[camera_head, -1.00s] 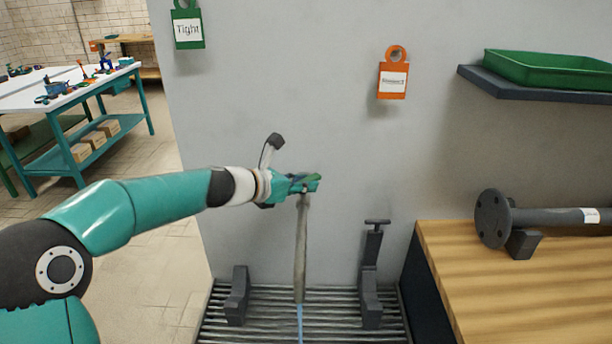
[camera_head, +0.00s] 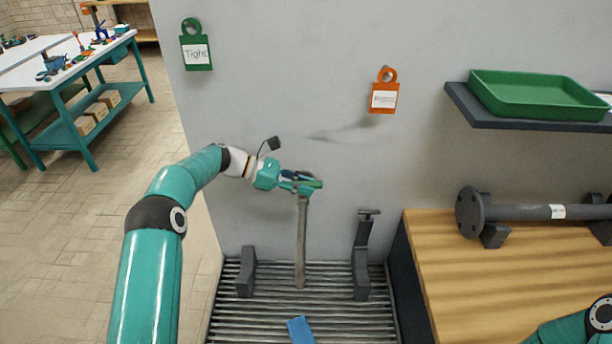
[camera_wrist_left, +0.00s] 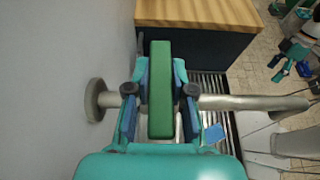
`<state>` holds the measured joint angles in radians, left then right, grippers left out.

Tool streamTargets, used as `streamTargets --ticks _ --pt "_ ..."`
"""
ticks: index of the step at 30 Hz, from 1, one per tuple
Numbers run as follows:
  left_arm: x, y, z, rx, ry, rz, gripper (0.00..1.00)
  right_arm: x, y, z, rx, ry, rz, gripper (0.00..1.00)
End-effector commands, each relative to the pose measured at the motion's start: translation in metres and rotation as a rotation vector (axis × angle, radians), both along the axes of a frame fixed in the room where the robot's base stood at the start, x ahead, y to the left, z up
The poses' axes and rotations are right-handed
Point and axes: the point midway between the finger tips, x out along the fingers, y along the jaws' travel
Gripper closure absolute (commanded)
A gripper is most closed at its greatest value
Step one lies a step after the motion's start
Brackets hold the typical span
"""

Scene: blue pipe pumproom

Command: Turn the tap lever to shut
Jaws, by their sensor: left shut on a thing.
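The tap is a grey pipe (camera_head: 301,245) above a slatted floor grate. The wrist view shows the pipe (camera_wrist_left: 250,103) coming out from a round wall flange (camera_wrist_left: 95,100). Its green lever (camera_wrist_left: 160,85) lies across the pipe, roughly along the wall; its tip shows in the head view (camera_head: 313,184). My left gripper (camera_head: 300,183) is shut on the lever, with a finger on each side of it in the wrist view (camera_wrist_left: 157,98). The valve body under the lever is mostly hidden. Part of my right arm shows at the lower right of the head view; its gripper is out of that view.
A green "Tight" tag (camera_head: 197,53) and an orange tag (camera_head: 384,97) hang on the wall. Dark supports (camera_head: 362,270) stand by the grate (camera_head: 255,318). A blue patch (camera_head: 300,329) lies on the grate. A wooden bench (camera_head: 470,275) with a flanged pipe (camera_head: 525,212) is right.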

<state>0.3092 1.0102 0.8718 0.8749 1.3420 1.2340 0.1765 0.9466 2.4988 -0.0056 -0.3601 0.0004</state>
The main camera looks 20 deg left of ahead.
Motion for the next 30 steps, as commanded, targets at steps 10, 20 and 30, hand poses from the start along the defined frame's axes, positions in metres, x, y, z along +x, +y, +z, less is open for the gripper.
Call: streamTargets --ticks 10,20,30 --pt "0.0016 0.0019 0.0029 0.002 -0.009 -0.024 1.00 -0.0001 0.0000 0.0065 0.000 0.000 0.000 0.07" --pt "0.0016 0.0018 0.0030 0.003 -0.009 -0.024 0.60 -0.0001 0.0000 0.0064 0.000 0.000 0.000 0.07" --pt "0.0006 0.0008 0.0014 0.002 -0.004 -0.028 0.52 0.0000 -0.0001 0.0064 0.000 0.000 0.000 0.07"
